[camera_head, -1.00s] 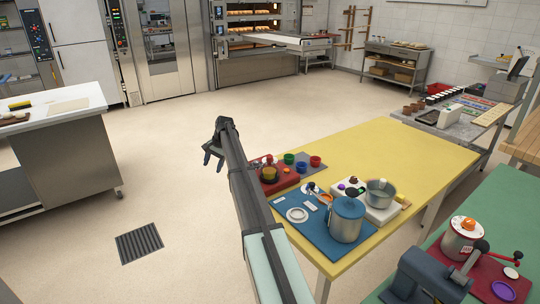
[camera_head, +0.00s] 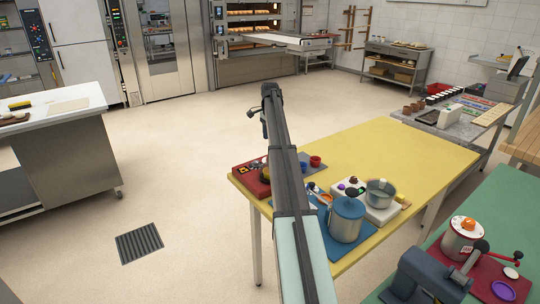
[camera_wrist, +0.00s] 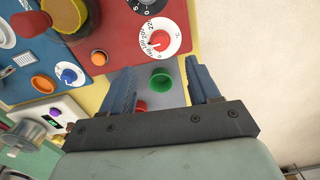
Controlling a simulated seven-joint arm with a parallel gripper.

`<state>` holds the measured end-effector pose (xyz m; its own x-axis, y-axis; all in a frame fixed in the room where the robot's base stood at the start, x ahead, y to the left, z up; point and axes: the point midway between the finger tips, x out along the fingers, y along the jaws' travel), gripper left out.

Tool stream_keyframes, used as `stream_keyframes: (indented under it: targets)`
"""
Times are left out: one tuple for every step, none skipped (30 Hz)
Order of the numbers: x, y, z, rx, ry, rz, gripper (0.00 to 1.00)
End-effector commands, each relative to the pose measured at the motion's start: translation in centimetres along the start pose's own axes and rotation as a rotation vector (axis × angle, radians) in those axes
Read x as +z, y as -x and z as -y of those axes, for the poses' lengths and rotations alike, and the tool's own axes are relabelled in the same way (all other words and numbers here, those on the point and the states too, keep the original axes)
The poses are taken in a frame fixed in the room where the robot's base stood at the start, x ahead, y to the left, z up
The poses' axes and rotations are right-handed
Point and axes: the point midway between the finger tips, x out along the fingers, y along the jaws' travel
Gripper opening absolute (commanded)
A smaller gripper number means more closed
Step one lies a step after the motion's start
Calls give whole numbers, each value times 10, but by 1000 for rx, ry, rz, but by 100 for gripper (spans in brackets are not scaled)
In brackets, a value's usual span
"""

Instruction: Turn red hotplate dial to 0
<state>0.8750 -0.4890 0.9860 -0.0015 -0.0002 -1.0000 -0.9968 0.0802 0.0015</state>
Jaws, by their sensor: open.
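The red hotplate (camera_head: 249,178) stands at the near left corner of the yellow table in the head view, partly hidden by my arm. The wrist view shows its red face (camera_wrist: 110,20) with a white numbered dial with a red centre (camera_wrist: 158,37) and a black dial (camera_wrist: 146,5) cut by the top edge. A yellow pot (camera_wrist: 65,12) is on the red hotplate. My gripper (camera_wrist: 158,68) is open and empty. Its fingers point toward the white dial in the picture, apart from it. In the head view my gripper (camera_head: 256,115) is mostly hidden behind the arm.
A green cup (camera_wrist: 160,81) shows between my fingers, and a red cup (camera_head: 315,161) stands nearby. A white hotplate (camera_head: 382,213) holds another pot. The floor left of the table is clear.

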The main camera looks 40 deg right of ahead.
Motion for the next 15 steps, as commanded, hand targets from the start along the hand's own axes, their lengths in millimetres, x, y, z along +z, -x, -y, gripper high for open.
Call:
stream_keyframes:
  targets:
    - [1, -10, -1, 1, 1, 1, 61]
    - [1, -15, -1, 0, 1, 1, 61]
    - [1, -23, -1, 1, 1, 1, 61]
    - [1, -28, -1, 1, 1, 1, 61]
    - [1, -33, -1, 1, 1, 1, 61]
    - [1, -40, -1, 0, 1, 1, 61]
    - [1, -45, 0, 0, 1, 1, 61]
    - [1, -50, 0, 0, 1, 1, 61]
    - [1, -56, 0, 0, 2, 1, 61]
    - [1, -60, 0, 0, 2, 1, 61]
    - [1, -64, 0, 0, 2, 1, 61]
    - [1, -69, 0, 0, 2, 1, 61]
    - [1, -72, 0, -1, 2, 1, 61]
    - [1, -76, 0, -1, 2, 1, 61]
    - [1, -80, 0, -1, 2, 1, 61]
